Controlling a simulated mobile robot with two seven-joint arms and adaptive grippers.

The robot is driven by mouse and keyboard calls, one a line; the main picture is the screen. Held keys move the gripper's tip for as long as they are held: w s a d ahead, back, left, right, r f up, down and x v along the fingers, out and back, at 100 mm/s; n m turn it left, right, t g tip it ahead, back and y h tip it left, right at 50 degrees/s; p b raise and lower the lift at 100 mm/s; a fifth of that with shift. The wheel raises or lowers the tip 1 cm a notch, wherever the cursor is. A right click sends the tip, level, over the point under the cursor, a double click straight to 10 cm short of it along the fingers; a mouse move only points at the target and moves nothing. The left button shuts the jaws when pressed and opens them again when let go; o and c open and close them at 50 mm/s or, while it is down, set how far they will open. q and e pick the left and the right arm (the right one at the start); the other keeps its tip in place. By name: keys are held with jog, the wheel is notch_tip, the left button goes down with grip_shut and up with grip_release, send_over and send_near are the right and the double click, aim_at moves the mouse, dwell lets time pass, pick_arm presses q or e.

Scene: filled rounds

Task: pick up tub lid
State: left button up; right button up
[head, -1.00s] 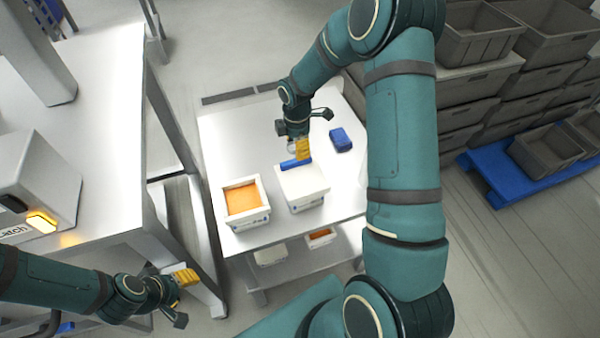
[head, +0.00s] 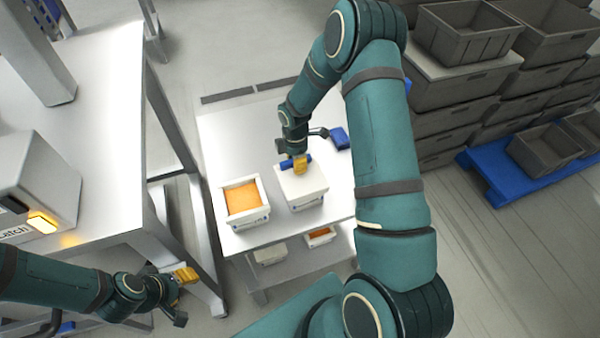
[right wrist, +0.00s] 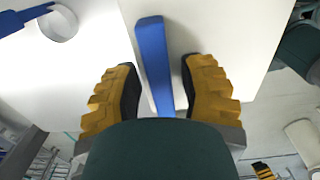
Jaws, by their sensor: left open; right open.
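The tub lid (head: 312,182) is white with a blue bar handle and sits on the white tub (head: 308,202) at the right of the low table. My right gripper (head: 300,166) is directly over the lid, pointing down. In the right wrist view my right gripper (right wrist: 158,78) is open, with its yellow fingers on either side of the blue handle (right wrist: 153,50), which lies between them with gaps visible. The fingers hide part of the handle in the head view. My left gripper (head: 184,278) is open and empty at the lower left, away from the lid.
An open white tub with orange filling (head: 242,198) stands left of the lidded tub. A blue item (head: 339,138) lies behind it on the table. Smaller tubs (head: 319,237) sit on the lower shelf. Grey crates (head: 463,90) are stacked at the right.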

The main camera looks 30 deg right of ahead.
grip_shut()
jog(key=shift+r, duration=0.15)
notch_tip(320, 180, up, 10)
jog(key=shift+f, duration=0.1)
jog(key=shift+r+p, duration=1.1)
jog(key=shift+r, duration=1.35)
